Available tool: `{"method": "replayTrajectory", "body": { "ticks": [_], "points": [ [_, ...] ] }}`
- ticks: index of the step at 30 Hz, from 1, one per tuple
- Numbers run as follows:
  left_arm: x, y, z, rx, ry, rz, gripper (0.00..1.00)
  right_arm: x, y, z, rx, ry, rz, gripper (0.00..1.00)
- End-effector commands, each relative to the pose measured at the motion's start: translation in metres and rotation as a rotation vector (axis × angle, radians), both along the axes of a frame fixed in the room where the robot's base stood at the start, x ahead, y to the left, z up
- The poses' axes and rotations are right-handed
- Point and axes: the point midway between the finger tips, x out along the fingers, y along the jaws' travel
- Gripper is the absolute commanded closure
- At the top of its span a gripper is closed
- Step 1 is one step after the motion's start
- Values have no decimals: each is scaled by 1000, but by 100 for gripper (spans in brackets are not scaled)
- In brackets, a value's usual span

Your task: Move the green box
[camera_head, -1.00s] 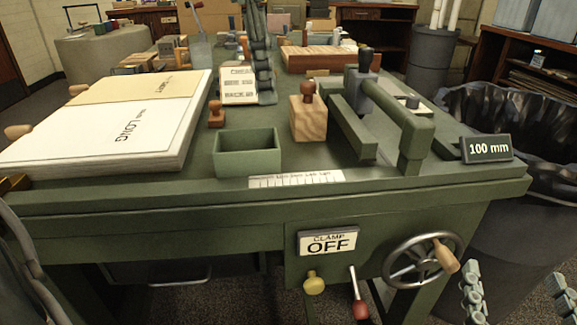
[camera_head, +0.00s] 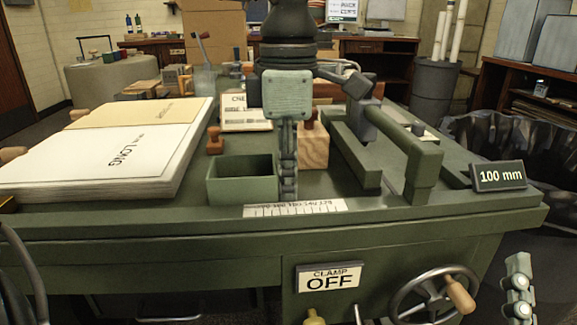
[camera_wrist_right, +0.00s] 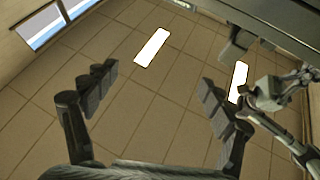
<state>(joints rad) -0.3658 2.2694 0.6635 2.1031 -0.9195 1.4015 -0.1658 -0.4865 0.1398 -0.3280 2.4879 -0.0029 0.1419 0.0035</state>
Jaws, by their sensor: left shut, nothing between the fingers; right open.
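The green box (camera_head: 240,187) is an open-topped, dark green bin on the green bench, near its front edge, behind a white ruler strip (camera_head: 295,209). My left gripper (camera_head: 288,190) hangs down from above, its fingers shut with nothing between them. The fingers are at the right side of the box, outside it; whether they touch its wall I cannot tell.
A wooden block with a knob (camera_head: 314,148) stands right of the left gripper, partly hidden by it. A green clamp frame (camera_head: 425,168) is farther right. A small brown stamp (camera_head: 215,141) stands behind the box. A thick paper stack (camera_head: 120,155) lies left.

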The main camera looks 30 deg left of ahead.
Motion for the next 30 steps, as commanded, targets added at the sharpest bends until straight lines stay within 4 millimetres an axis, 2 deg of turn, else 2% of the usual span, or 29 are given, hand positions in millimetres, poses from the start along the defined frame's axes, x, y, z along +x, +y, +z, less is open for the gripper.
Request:
{"method": "replayTrajectory", "body": {
  "ticks": [10,17,25,30],
  "points": [
    [0,1,-1,-1,-1,1,100,0,0,0,1,-2,0,17],
    [-9,14,-1,-1,-2,0,100,-4,-2,3,14,-38,-3,17],
    [-9,14,-1,-1,1,-1,100,-3,-3,8,16,-52,-5,17],
    [-8,14,10,1,-2,1,100,-3,-3,8,16,-51,-5,17]
  ]
}}
